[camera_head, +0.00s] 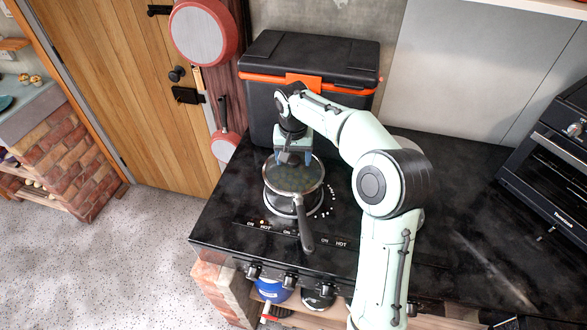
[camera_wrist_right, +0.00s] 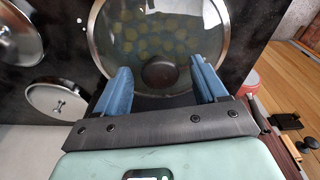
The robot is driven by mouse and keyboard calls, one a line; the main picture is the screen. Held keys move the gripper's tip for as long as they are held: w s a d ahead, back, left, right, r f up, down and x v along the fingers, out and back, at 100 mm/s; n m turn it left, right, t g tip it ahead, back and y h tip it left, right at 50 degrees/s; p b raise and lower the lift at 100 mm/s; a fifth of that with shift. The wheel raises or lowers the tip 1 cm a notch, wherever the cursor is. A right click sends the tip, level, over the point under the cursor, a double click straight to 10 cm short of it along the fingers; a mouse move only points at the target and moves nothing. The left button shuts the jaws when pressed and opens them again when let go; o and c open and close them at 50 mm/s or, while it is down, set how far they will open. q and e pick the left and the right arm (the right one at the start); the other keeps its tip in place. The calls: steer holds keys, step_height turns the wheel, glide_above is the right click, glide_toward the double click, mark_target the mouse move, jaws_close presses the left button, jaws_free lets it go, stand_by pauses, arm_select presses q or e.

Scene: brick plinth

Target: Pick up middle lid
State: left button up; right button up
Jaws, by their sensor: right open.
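A round glass lid with a metal rim (camera_head: 294,176) lies over a pan with a dark handle (camera_head: 306,236) on the black stovetop. In the right wrist view the lid (camera_wrist_right: 157,35) fills the upper middle, and its dark round knob (camera_wrist_right: 160,74) appears between my two blue fingers. My right gripper (camera_head: 293,157) is open above the lid's far edge, pointing down. I cannot tell how far the fingertips are from the knob. Two more round metal-rimmed pieces, likely lids, show at the left of the wrist view (camera_wrist_right: 18,38) (camera_wrist_right: 60,100). My left gripper is out of view.
A black cooler box with an orange band (camera_head: 262,98) stands close behind the pan. Red pans (camera_head: 203,32) hang at the left. The stovetop's front edge has several knobs (camera_head: 290,281). An oven (camera_head: 560,150) stands at the right, with clear dark counter (camera_head: 465,215) before it.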

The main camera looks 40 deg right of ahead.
jaws_close()
steer(key=shift+r, duration=0.1)
